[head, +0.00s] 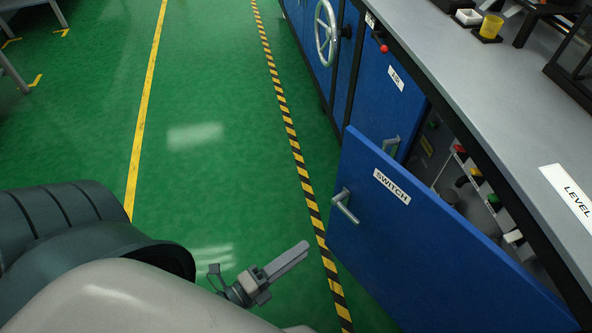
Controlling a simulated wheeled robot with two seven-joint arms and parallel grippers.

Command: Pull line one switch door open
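The blue switch door (424,238), labelled SWITCH, stands swung open from the blue cabinet. Its metal handle (345,206) is near the door's free edge. Behind it the compartment (468,182) shows, with several coloured parts inside. My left gripper (290,262) is over the green floor, just left of the door and below the handle in the picture. It appears apart from the handle. Its fingers show nearly edge-on, so I cannot tell whether they are parted. My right gripper is not in view.
The blue AIR door (385,95) and a handwheel (326,33) lie beyond. Striped tape (290,125) marks the floor. The green floor (205,130) to the left is clear.

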